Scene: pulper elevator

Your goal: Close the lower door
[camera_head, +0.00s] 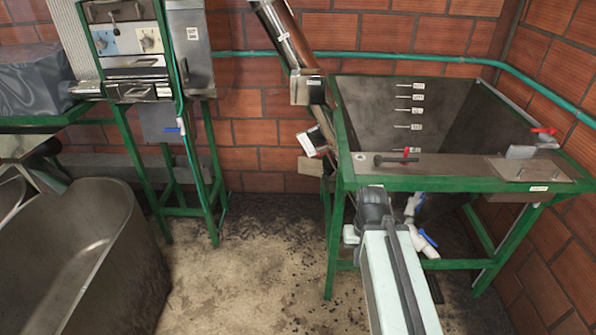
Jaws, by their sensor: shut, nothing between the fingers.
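The tilted metal elevator tube (285,35) comes down beside the left edge of the green-framed hopper. Near its lower end a small flap with a white label (312,140) sticks out to the left, and a tan plate (309,166) hangs just below it. I take this flap to be the lower door; it looks swung open, but its hinge is too small to make out. My gripper (374,204) is the dark end of my pale arm, in front of the hopper's front rail. It is shut and empty, to the right of and below the flap, apart from it. Its fingertips are barely distinguishable.
The hopper (470,182) has a green frame and a red-handled lever (405,156). Blue-handled valves (428,238) sit below it, close to my arm. A grey tub (100,250) and a machine on green legs (125,50) stand left. The floor (250,265) between is clear.

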